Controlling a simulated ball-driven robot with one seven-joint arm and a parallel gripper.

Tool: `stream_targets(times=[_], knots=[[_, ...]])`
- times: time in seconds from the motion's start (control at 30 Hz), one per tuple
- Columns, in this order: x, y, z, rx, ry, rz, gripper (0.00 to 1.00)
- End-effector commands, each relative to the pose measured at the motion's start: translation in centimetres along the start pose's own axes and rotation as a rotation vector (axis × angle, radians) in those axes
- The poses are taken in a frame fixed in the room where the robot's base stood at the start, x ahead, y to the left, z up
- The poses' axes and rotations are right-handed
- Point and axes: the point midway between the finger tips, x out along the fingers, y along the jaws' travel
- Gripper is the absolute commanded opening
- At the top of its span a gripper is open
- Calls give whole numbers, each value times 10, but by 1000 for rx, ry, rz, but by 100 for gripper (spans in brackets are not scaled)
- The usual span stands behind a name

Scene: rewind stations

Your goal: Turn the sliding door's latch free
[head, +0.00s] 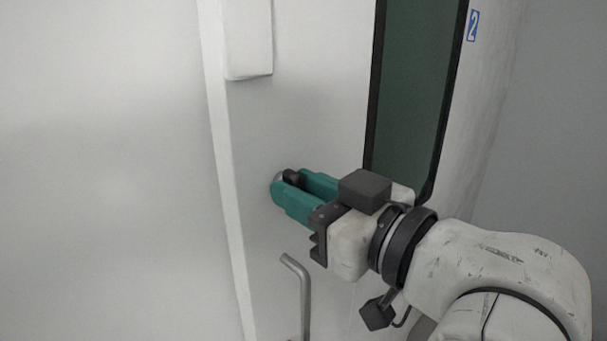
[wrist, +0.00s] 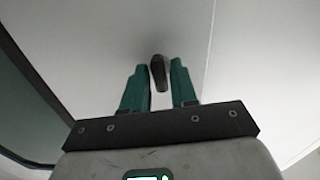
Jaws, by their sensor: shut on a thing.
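The latch is a small dark knob (head: 291,177) on the white sliding door (head: 310,120). My gripper (head: 290,187), with teal fingers, reaches it from the right, and its fingertips are at the door face. In the wrist view the dark latch (wrist: 159,73) stands between the tips of my gripper (wrist: 160,82), slightly tilted. The fingers are shut on the latch. In the head view the fingers hide part of the latch and its base.
A grey bar handle (head: 303,295) is on the door below my gripper. A dark window (head: 415,95) in a black frame is at upper right, beside a blue "2" label (head: 473,26). A white box (head: 248,40) is above left. White wall fills the left.

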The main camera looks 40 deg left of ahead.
Motion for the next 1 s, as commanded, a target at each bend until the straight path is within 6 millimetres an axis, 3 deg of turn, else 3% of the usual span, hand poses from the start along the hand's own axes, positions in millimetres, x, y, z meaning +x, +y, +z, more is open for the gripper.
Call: stream_targets(times=[0.3,0.77,0.8,0.9,1.0], knots=[[0,0,2,96,-6,-1,0],[0,0,3,107,-5,-1,0],[0,0,3,107,-5,-1,29],[0,0,2,106,-4,0,39],[0,0,2,105,-3,0,40]])
